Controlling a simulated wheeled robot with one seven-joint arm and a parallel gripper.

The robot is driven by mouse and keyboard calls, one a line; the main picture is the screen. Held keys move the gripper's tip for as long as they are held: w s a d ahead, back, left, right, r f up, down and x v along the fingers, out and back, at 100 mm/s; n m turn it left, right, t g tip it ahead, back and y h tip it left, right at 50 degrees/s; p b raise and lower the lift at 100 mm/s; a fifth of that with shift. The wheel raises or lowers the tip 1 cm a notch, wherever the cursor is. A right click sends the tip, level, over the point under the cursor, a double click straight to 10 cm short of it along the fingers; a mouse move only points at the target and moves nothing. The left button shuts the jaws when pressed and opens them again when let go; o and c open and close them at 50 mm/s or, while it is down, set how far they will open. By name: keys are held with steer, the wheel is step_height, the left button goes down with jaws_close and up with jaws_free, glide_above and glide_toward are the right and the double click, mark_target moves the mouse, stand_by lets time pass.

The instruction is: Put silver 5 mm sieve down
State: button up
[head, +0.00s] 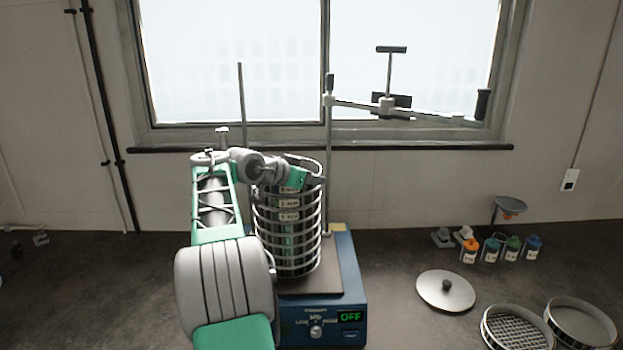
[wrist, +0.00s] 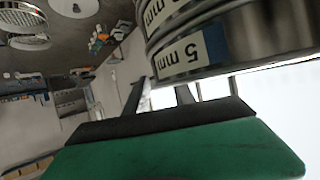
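The silver 5 mm sieve (wrist: 265,40) is close up in the wrist view, its label upside down, against another labelled sieve. In the head view, a stack of silver sieves (head: 288,240) stands on the blue shaker (head: 345,275), with my gripper (head: 297,178) at its top rim. The 5 mm label is not readable there. The green gripper part with a black edge also shows in the wrist view (wrist: 170,130), right beside the 5 mm sieve. The fingertips are hidden, so I cannot tell whether they hold the rim, or whether this sieve rests fully on the stack.
Two thin rods (head: 328,170) rise from the shaker, and a clamp bar (head: 400,108) hangs to the right. A round lid (head: 446,291) and two loose sieves (head: 517,330) lie at the right. Several small bottles (head: 490,250) stand behind them. The bench at left is mostly clear.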

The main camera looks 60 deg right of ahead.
steer(key=b+v, duration=0.1)
steer(key=v, duration=1.1)
steer(key=shift+b, duration=0.35)
